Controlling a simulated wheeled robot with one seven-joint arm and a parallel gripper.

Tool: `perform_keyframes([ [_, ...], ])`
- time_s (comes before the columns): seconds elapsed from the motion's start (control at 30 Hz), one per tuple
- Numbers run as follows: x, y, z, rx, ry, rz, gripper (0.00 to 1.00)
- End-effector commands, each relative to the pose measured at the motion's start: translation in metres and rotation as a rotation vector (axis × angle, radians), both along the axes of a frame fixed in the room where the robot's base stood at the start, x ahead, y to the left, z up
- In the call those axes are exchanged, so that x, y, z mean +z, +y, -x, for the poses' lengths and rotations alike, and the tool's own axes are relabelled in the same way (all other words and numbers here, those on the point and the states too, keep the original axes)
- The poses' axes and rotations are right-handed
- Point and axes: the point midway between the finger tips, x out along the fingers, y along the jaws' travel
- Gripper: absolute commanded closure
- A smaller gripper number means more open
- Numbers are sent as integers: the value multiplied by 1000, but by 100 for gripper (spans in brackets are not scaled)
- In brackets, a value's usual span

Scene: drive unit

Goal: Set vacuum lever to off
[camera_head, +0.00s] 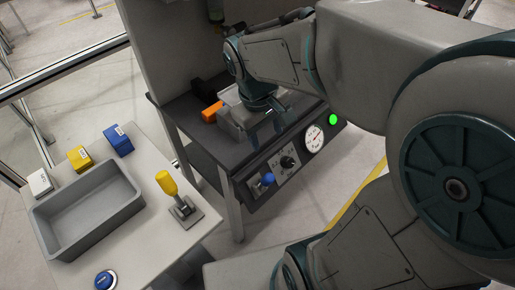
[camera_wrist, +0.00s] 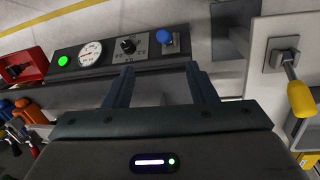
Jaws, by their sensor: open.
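A lever with a blue ball knob (camera_head: 267,179) sits at the left end of the dark control panel (camera_head: 256,199). It also shows in the wrist view (camera_wrist: 163,37), at the right end of the panel. A second lever with a yellow handle (camera_head: 167,184) stands on a grey base on the white table; it is at the right of the wrist view (camera_wrist: 300,97). I cannot read which lever is marked vacuum. My gripper (camera_wrist: 160,69) is open and empty, its fingers pointing toward the panel, apart from both levers.
The panel also carries a black rotary knob (camera_head: 288,162), a round gauge (camera_head: 313,138) and a lit green lamp (camera_head: 333,119). The white table (camera_head: 150,225) holds a grey tray (camera_head: 90,243), a blue button (camera_head: 105,280) and small boxes.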

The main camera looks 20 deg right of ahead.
Motion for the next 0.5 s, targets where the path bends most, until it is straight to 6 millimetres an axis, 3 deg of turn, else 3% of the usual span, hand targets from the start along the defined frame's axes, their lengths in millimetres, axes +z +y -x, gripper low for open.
perform_keyframes([
  [0.03,-30,4,-10,48,49,24,49],
  [0.2,-81,15,-35,203,185,98,49],
  [0.33,-111,22,-49,292,261,136,49],
  [0.5,-128,26,-58,350,312,161,49],
])
